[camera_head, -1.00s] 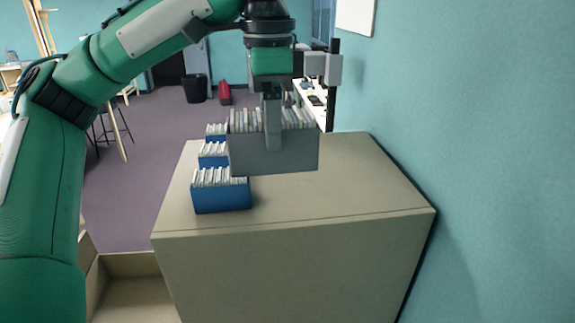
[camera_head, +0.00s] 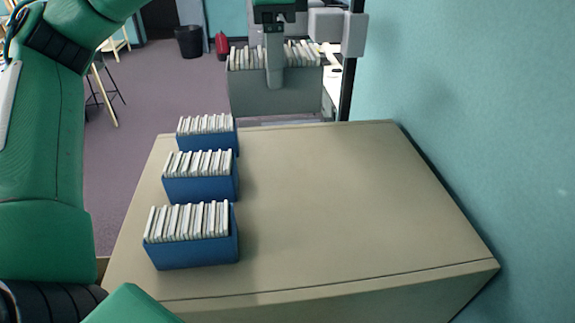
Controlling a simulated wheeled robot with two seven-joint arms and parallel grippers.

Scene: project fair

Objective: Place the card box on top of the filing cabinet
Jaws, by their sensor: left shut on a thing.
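A grey card box (camera_head: 275,97) full of upright cards is held by my left gripper (camera_head: 274,75), whose visible finger comes down over the box's near wall. The gripper is shut on it. The box looks upright and is in the upper middle of the head view, in line with the far edge of the filing cabinet top. I cannot tell whether it is above the top or beyond it. The beige filing cabinet (camera_head: 330,210) fills the lower middle, its top bare at the centre and right. My right gripper is not in view.
Three blue card boxes (camera_head: 190,250), (camera_head: 200,186), (camera_head: 207,140) with cards stand in a row along the cabinet top's left side. A teal wall (camera_head: 480,120) runs along the right. A black bin (camera_head: 189,42) and a red object (camera_head: 222,46) stand on the floor behind.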

